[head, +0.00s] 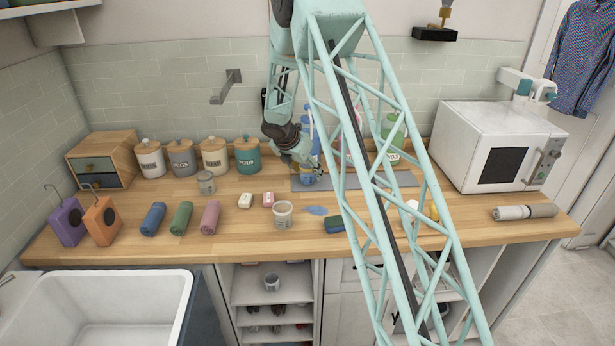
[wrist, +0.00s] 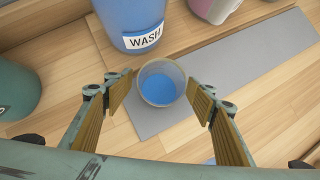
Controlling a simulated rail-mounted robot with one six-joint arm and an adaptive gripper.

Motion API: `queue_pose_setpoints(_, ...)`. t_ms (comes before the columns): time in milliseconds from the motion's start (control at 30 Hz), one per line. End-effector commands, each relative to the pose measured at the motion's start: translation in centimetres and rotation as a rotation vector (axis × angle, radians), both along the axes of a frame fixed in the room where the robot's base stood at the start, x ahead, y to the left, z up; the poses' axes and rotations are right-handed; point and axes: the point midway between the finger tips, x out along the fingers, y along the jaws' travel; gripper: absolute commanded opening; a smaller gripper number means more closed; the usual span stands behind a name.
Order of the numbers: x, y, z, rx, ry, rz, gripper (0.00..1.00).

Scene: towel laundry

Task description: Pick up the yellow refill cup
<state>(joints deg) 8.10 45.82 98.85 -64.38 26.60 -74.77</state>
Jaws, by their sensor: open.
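A translucent cup with a pale, slightly yellowish rim and blue contents (wrist: 160,84) stands upright on a grey mat (wrist: 240,62), close in front of the blue WASH bottle (wrist: 130,18). In the head view this cup (head: 307,179) is small, partly hidden by my gripper, and its colour is hard to tell. In the head view my gripper (head: 301,163) is over the left end of the mat.
A teal canister (head: 247,155) stands left of my gripper. A pink bottle (wrist: 215,8) and a green bottle (head: 391,140) stand behind the mat. A white cup (head: 283,215), a blue puddle (head: 316,210) and a sponge (head: 334,225) lie nearer the front edge.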

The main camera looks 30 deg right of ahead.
Motion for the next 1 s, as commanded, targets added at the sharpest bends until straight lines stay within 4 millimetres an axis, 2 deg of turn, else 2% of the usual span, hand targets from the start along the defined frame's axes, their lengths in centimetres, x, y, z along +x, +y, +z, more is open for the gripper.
queue_pose_setpoints(133,0.16,-0.28,-0.5,0.0,0.0,0.001,0.51)
queue_pose_setpoints(667,0.16,-0.3,-0.52,0.0,0.0,0.0,0.51)
queue_pose_setpoints(933,0.16,-0.31,-0.52,0.0,0.001,-0.001,0.29)
queue_pose_setpoints(1000,0.16,-0.3,-0.51,0.0,0.001,-0.001,0.27)
